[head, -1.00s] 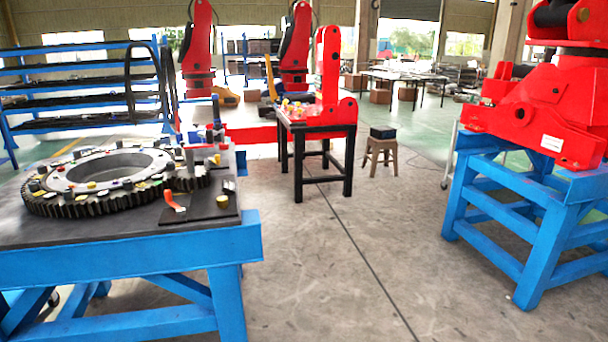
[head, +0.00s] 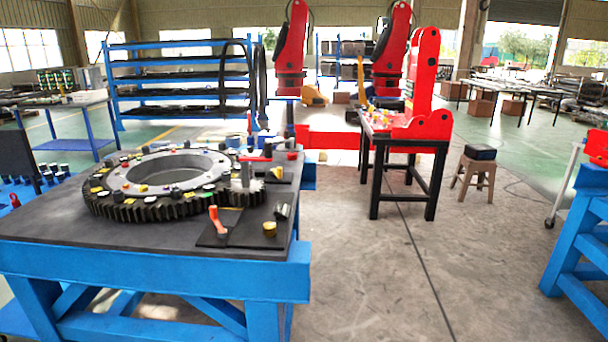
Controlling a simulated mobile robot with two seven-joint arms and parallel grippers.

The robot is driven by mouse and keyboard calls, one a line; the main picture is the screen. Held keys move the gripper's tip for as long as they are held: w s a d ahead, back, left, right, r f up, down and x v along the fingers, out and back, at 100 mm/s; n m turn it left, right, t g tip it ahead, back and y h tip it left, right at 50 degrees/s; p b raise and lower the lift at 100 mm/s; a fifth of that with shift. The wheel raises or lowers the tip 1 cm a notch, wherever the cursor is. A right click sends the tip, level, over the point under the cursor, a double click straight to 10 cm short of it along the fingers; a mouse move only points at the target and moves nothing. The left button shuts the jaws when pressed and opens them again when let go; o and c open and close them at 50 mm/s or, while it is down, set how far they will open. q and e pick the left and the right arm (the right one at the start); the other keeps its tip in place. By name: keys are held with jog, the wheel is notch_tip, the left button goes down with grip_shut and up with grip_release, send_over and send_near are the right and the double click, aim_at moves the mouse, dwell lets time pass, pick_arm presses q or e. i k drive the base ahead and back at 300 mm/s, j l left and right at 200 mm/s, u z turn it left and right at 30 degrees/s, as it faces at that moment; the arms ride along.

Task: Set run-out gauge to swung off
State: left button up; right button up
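A large dark toothed ring (head: 130,208) lies flat on the blue-legged bench (head: 150,265) at the left in the head view. Several small coloured pieces sit on the ring. At its right edge stands a small grey post (head: 245,176) with a red bar beside it. A small orange-red lever (head: 216,221) stands on a black plate (head: 240,238) at the bench's front right. I cannot tell which of these is the run-out gauge, nor its setting. Neither of my grippers is in view.
A black-framed table (head: 375,157) with red crane parts stands behind to the right. A blue stand (head: 580,245) is at the right edge. The concrete floor (head: 380,280) between bench and stand is clear.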

aim_at(279, 141)
jog(key=i+l+u, duration=0.55)
jog(key=l, duration=0.25)
jog(key=i+l+u, duration=0.1)
jog(key=u, duration=0.8)
jog(key=l+u, duration=0.55)
jog(key=l, duration=0.2)
jog(key=l+u, duration=0.25)
jog(key=l, duration=1.4)
jog(key=i+l, duration=0.25)
